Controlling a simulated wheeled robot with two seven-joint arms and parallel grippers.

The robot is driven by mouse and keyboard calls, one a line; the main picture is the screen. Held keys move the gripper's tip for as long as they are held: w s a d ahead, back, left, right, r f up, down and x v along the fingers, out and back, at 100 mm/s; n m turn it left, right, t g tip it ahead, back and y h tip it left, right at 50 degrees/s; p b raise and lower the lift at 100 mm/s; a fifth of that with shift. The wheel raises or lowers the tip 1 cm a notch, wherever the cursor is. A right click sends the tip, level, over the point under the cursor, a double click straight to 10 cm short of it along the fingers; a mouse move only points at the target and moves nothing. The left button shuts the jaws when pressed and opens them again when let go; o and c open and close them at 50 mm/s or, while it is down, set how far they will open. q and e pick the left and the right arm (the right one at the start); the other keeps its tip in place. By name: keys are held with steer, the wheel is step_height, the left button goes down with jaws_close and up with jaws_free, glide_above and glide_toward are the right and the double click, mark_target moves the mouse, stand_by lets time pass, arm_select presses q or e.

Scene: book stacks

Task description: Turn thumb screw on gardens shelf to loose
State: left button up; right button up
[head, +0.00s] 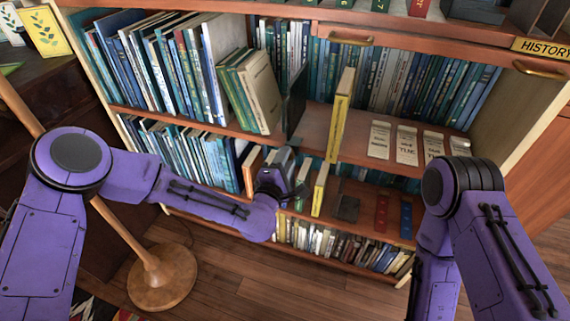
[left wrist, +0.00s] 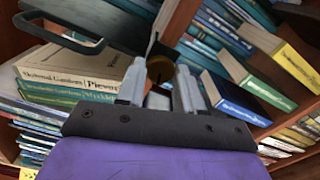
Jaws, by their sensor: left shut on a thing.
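The thumb screw (left wrist: 160,68) is a round brass-coloured knob between my left fingertips in the left wrist view. My left gripper (left wrist: 160,76) is shut on it, one finger on each side. A thin upright dark part rises just behind the knob. Books with "Gardens" on a spine (left wrist: 75,82) lie to the left. In the head view my left gripper (head: 289,162) is at the front of the shelves, below a dark upright plate (head: 296,100); the screw is hidden there. My right arm comes down at the right, and its gripper is out of view.
A yellow-spined book (head: 341,112) stands out on the upper shelf, right of my left gripper. Several paper cards (head: 405,141) lie farther right. A dark looped handle (left wrist: 60,30) is close in the left wrist view. A lamp base (head: 163,278) stands on the floor at left.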

arm_select(q)
steer(key=shift+f+n+b, duration=0.1)
steer(key=shift+n+b, duration=0.7)
steer(key=shift+n, duration=1)
steer(key=o, duration=1)
steer(key=v, duration=1)
steer(key=shift+s+a, duration=0.1)
steer(key=shift+s, duration=0.15)
